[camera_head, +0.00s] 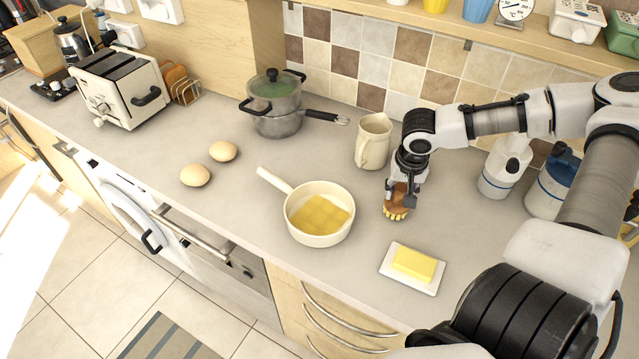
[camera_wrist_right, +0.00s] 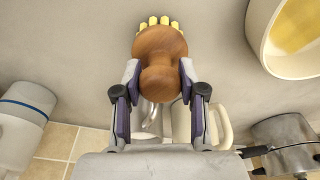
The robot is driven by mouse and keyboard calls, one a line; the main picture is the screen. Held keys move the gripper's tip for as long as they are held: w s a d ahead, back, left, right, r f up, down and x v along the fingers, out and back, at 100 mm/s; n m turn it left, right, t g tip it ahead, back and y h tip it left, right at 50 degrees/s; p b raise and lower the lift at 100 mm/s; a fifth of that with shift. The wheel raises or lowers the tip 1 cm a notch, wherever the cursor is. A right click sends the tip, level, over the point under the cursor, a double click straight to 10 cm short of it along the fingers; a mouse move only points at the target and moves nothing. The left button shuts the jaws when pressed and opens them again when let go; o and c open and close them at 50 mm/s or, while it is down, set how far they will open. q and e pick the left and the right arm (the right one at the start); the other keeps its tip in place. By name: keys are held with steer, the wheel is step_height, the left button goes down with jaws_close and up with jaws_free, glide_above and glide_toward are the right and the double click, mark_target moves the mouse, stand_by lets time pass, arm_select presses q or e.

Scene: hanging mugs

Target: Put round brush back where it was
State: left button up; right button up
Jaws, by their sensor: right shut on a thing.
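The round brush has a brown wooden head and handle with yellow bristles. In the head view the brush (camera_head: 397,209) is at the counter, between the cream pan and the right arm. My right gripper (camera_head: 402,190) points down over it and is shut on it. In the right wrist view the wooden brush (camera_wrist_right: 160,55) sits between the two fingers of my right gripper (camera_wrist_right: 158,85), its yellow bristles showing at the top. I cannot tell whether the bristles touch the counter. My left gripper is not in view.
A cream pan (camera_head: 320,232) stands left of the brush, and a butter dish (camera_head: 413,285) lies in front. A cream jug (camera_head: 374,141) stands just behind. White jars (camera_head: 504,168) stand to the right. Two eggs (camera_head: 195,175) and a pot (camera_head: 274,124) are farther left. Bare counter lies between them.

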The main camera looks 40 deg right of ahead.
steer(key=shift+f, duration=0.35)
stand_by(0.3)
steer(key=o, duration=1.6)
